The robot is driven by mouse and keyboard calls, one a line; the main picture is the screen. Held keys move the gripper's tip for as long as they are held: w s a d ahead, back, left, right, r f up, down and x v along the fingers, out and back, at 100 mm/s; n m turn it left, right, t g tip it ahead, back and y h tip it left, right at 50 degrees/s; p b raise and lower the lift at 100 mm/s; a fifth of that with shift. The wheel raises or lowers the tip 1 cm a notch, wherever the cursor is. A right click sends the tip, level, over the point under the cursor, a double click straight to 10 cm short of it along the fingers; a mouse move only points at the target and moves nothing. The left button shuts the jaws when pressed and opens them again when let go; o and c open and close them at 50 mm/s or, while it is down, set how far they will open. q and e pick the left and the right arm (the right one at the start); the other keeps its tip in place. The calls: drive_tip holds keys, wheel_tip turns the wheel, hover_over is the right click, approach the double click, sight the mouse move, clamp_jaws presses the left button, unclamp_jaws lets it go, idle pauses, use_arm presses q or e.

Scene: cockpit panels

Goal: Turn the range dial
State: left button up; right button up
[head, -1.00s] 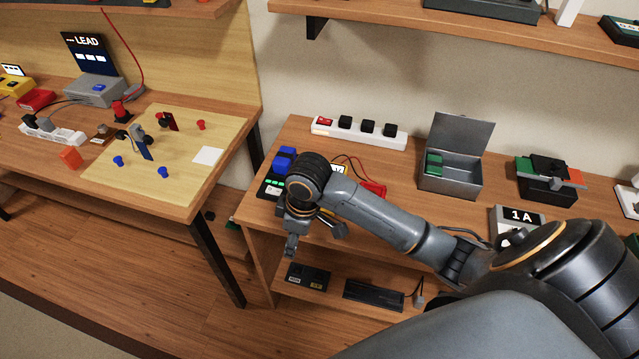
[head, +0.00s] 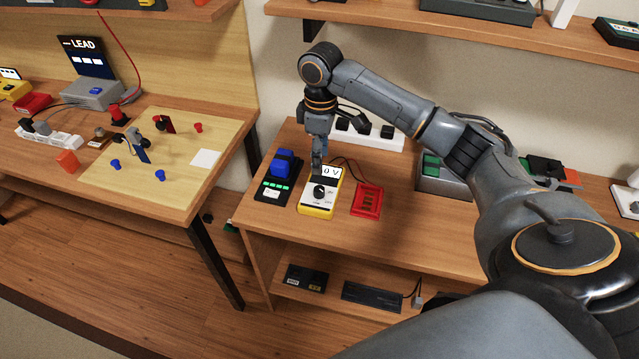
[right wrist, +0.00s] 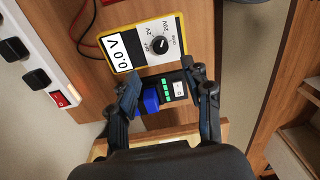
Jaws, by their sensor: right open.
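The range dial (head: 320,191) is a round black knob on the white face of a yellow meter (head: 309,209), which lies on the right-hand table. The meter's display reads in volts. In the right wrist view the dial (right wrist: 160,44) and the meter (right wrist: 106,27) are beyond the fingertips, apart from them. My right gripper (head: 317,166) is open and empty, pointing down above the meter's display end in the head view. Its spread fingers (right wrist: 160,77) show in the wrist view. My left gripper is not in view.
A black device with a blue block (head: 283,164) and green lights stands left of the meter. A red box (head: 367,200) with leads lies to its right. A white switch strip (head: 365,139) and a grey metal box (head: 441,183) are behind. Bare tabletop is in front.

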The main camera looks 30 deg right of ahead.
sight(320, 189)
wheel_tip(320, 189, down, 10)
drive_tip(key=shift+s+a+f+p, duration=0.1)
drive_tip(key=shift+s+a+p, duration=0.05)
drive_tip(key=shift+p, duration=0.2)
clamp_jaws()
